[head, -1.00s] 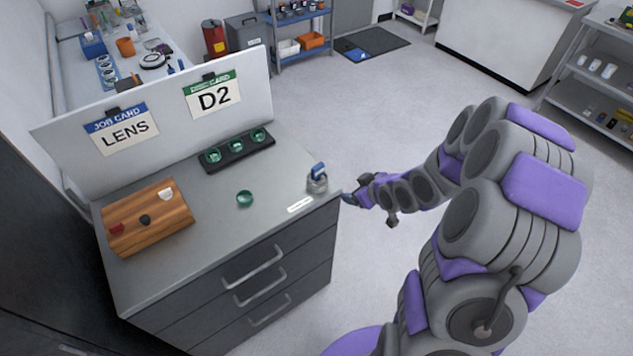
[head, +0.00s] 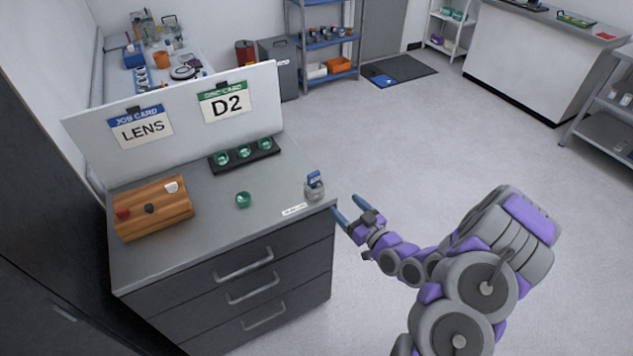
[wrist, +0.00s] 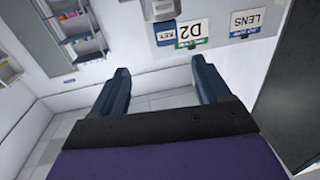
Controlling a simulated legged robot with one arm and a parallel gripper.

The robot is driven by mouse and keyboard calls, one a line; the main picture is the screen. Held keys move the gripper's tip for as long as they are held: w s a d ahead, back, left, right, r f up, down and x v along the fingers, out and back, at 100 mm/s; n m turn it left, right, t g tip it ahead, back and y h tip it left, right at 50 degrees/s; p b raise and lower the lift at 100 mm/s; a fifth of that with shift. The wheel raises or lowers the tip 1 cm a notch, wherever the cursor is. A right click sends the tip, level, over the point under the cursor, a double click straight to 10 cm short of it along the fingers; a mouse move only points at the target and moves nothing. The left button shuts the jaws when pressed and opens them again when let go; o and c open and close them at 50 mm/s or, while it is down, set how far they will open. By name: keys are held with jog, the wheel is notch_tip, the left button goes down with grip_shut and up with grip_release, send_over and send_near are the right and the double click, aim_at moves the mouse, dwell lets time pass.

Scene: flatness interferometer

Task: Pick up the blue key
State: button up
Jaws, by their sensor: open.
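The blue key (head: 314,179) stands upright in a small grey round holder (head: 315,193) at the right front corner of the grey cabinet top. My gripper (head: 347,208) is open and empty. In the head view it appears just right of the cabinet's corner, apart from the key, with its fingers pointing up and left. In the wrist view the two dark blue fingers of my gripper (wrist: 160,75) are spread wide with nothing between them. A grey thing is cut off at the top of that view; I cannot tell if it is the holder.
A wooden block (head: 153,223) with small red, black and white pieces lies on the left of the top. A green disc (head: 243,199) lies near the middle. A black rack (head: 262,155) of green discs lies behind it. Open floor (head: 420,150) is to the right.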

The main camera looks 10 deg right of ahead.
jog(key=b, duration=0.2)
send_near(315, 179)
jog(key=x, duration=0.2)
jog(key=d+x, duration=0.1)
jog(key=x, duration=0.1)
jog(key=shift+w+a+f, duration=0.15)
jog(key=shift+w+f, duration=0.05)
jog(key=shift+w, duration=0.3)
jog(key=shift+w+a, duration=0.9)
jog(key=shift+b+x, duration=0.85)
jog(key=shift+x, duration=1.1)
jog(key=c, duration=1.1)
jog(key=shift+r, duration=0.1)
jog(key=shift+c, duration=0.2)
